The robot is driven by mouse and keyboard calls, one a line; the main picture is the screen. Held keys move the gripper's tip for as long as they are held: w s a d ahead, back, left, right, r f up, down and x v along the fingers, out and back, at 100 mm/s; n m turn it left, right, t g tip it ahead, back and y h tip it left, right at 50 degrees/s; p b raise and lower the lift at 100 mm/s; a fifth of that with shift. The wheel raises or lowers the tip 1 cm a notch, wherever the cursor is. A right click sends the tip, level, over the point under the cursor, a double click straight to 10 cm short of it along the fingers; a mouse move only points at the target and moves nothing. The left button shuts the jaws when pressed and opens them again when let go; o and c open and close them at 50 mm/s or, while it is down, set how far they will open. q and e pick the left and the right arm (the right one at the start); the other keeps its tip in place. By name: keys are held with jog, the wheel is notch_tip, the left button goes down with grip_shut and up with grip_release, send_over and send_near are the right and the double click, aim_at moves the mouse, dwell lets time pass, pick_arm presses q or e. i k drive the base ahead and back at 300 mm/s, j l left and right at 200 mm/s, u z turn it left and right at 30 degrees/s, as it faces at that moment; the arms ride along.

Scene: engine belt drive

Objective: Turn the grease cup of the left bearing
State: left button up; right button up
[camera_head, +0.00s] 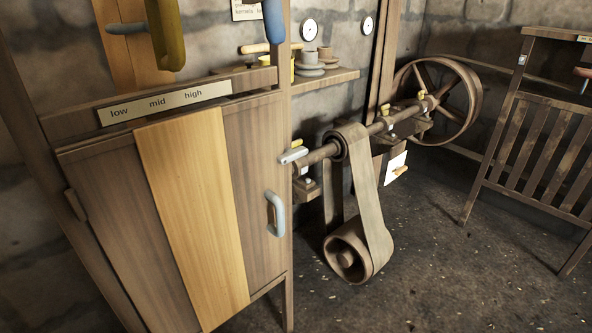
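A line shaft (372,129) runs from beside the wooden cabinet toward a large spoked wheel at the back. The left bearing (293,157) holds its near end, with a pale cap close to the cabinet's right edge. A small yellow grease cup (296,143) shows on top of this bearing; its turned position is too small to tell. Similar yellow cups sit on the bearings farther along the shaft, one at the middle (385,109) and one near the wheel (421,95). Neither of my grippers shows in this view, and nothing visible touches the left bearing's cup.
The cabinet (110,215), with a low-mid-high label and a grey handle (275,214), fills the left. A flat belt (368,195) runs down to a low pulley (349,257). A slatted wooden rack (537,140) stands right. The floor between is clear.

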aim_at(296, 143)
jog(key=i+l, duration=0.2)
jog(key=i+l+u, duration=0.1)
jog(key=l, duration=0.3)
jog(key=i+l+u, duration=0.1)
jog(key=i+l, duration=0.2)
